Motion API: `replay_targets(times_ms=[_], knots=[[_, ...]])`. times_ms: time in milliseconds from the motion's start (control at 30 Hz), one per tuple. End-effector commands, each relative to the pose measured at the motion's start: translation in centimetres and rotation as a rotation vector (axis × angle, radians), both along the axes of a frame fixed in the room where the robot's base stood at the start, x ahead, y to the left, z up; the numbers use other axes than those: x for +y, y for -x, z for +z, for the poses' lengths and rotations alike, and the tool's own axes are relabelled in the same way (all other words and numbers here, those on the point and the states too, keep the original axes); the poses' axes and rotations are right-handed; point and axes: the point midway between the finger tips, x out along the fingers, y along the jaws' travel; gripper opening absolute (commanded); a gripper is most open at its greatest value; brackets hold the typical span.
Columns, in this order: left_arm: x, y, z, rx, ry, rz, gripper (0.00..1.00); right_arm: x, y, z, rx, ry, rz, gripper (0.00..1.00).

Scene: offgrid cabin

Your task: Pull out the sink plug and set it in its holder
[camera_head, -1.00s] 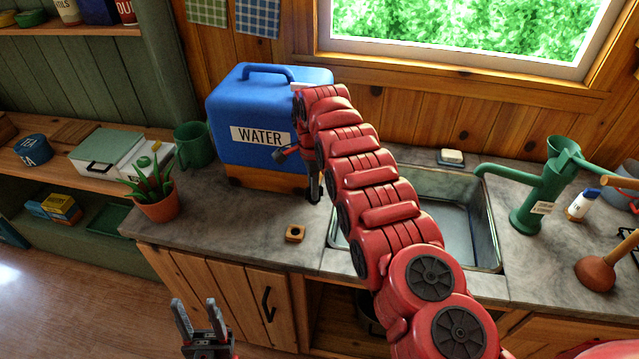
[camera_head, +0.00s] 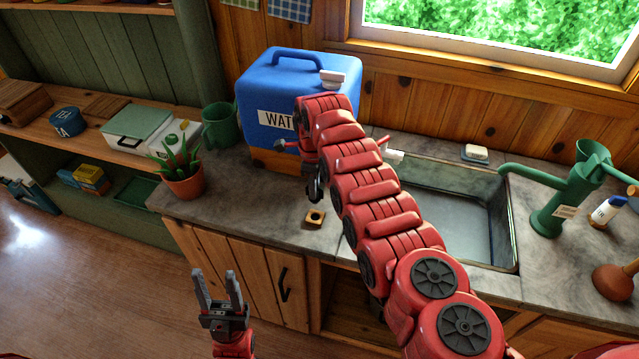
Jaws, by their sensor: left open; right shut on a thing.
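The plug holder (camera_head: 314,217) is a small wooden block with a dark round hole, on the grey counter left of the sink. The metal sink basin (camera_head: 470,222) is partly hidden by my red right arm. My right gripper (camera_head: 315,192) is mostly hidden behind its own arm, just behind and above the holder. It is shut on a small dark thing that looks like the sink plug; its shape is hard to make out. My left gripper (camera_head: 217,280) is open and empty, pointing up in front of the lower cabinet doors.
A blue water container (camera_head: 262,95) stands behind my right gripper. A potted plant (camera_head: 183,180) and a green mug (camera_head: 221,127) stand to the left. A green hand pump (camera_head: 560,200) and a plunger (camera_head: 612,282) are right of the sink.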

Motion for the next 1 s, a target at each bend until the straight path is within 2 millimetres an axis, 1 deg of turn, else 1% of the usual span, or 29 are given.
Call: replay_targets(times_ms=[300,500,667,900,1000], knots=[[0.0,0.0,-0.1,0.000,0.000,0.000,0.50,0.0,0.0,-0.1,0.000,0.000,-0.001,0.00],[0.0,0.0,-0.9,0.000,0.000,0.000,0.50,0.1,0.0,-0.4,-0.001,-0.001,0.000,0.00],[0.0,0.0,-1.9,0.000,0.000,0.000,0.50,0.1,0.0,-1.8,0.002,0.000,0.000,0.00],[0.0,0.0,-4.0,0.000,0.000,0.000,0.50,0.1,0.0,-4.5,0.002,0.000,0.000,0.00],[0.0,0.0,-4.7,0.000,0.000,0.000,0.50,0.1,0.0,-5.4,0.001,0.000,0.000,0.00]])
